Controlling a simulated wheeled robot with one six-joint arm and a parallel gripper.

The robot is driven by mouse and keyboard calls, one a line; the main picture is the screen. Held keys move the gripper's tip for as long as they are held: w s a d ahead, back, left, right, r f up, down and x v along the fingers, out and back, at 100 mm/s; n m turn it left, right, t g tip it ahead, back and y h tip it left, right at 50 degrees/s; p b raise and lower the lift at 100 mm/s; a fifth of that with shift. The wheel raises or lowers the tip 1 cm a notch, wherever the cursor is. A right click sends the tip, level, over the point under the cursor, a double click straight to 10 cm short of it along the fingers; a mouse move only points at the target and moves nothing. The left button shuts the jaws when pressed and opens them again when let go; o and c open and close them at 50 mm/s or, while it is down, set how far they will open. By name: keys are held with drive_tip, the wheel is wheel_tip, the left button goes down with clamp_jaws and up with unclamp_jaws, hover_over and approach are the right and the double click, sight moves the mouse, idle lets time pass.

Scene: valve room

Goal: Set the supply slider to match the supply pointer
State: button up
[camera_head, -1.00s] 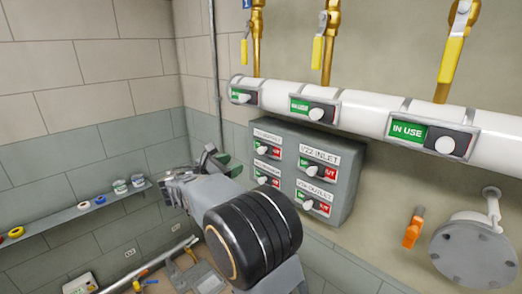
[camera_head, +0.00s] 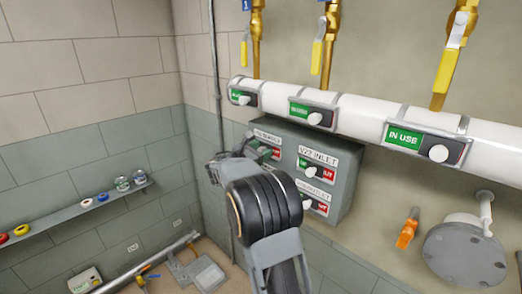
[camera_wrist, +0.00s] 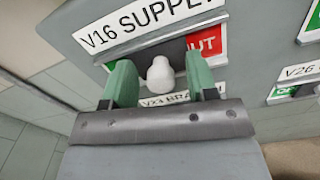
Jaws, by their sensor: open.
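The V16 SUPPLY slider has a white knob (camera_wrist: 160,75) in a dark slot, with a red OUT field on its right and its left side mostly covered by a finger. My gripper (camera_wrist: 160,62) is open, its green fingers on either side of the knob; I cannot tell whether they touch it. In the head view the supply slider (camera_head: 275,154) is at the panel's upper left, partly behind my arm. My fingertips are hidden there. I cannot identify a supply pointer in these views.
The grey panel (camera_head: 343,200) also carries the V22 INLET slider (camera_head: 312,171) and further sliders below. Above it runs a white pipe (camera_head: 353,115) with IN USE plates and yellow-handled valves. A shelf (camera_head: 60,222) with tape rolls and jars is at left.

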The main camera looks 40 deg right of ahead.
clamp_jaws()
idle(0.6)
